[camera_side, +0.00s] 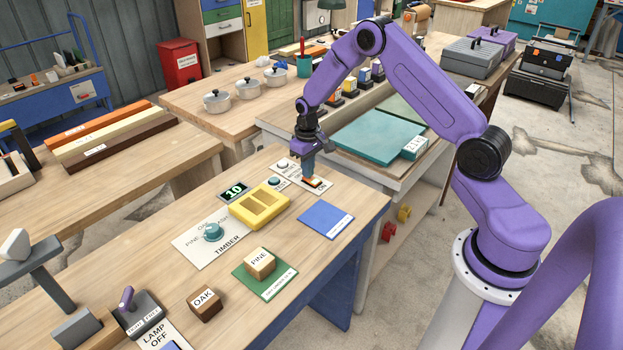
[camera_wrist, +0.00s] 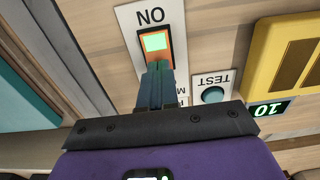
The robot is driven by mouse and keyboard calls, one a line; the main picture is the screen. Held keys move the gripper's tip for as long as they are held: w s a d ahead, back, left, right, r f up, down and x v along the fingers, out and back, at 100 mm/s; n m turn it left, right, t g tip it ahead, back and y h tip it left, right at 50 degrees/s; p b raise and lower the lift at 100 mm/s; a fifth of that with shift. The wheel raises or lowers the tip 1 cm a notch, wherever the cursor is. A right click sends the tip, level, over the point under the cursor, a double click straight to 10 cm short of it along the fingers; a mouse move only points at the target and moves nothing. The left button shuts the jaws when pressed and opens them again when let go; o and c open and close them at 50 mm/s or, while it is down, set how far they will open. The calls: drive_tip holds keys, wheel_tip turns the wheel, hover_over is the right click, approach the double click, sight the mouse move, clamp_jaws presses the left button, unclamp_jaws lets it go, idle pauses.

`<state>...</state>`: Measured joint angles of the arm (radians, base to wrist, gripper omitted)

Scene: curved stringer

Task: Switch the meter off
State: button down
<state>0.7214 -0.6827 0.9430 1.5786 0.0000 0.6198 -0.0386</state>
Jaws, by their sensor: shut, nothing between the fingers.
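The meter's orange rocker switch (camera_side: 313,183) sits on a white plate marked ON. In the wrist view the switch (camera_wrist: 156,43) has a lit green face, with the word ON beyond it. My gripper (camera_side: 308,176) points down at the switch from above. Its shut, empty fingers (camera_wrist: 159,70) cover the near end of the switch in the wrist view; I cannot tell whether they touch it. The yellow meter body (camera_side: 259,206) lies beside the switch plate.
The TIMBER dial (camera_side: 213,232), blue mat (camera_side: 326,219), PINE block (camera_side: 260,262) and OAK block (camera_side: 205,302) lie nearer the front. Bare wood separates them.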

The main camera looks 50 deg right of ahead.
drive_tip(key=shift+f, duration=0.2)
drive_tip(key=shift+r, duration=3.55)
drive_tip(key=s+a+r+n, duration=0.3)
drive_tip(key=s+a+r, duration=0.2)
drive_tip(key=s+a, duration=0.25)
drive_tip(key=s+a+r+n, duration=0.3)
drive_tip(key=s+a+r, duration=0.25)
drive_tip(key=a, duration=0.25)
drive_tip(key=s+r+n, duration=0.3)
drive_tip(key=s+n, duration=0.3)
drive_tip(key=s, duration=1.7)
drive_tip(key=shift+s+a+n, duration=0.15)
drive_tip(key=shift+s+n, duration=0.1)
drive_tip(key=shift+n, duration=0.05)
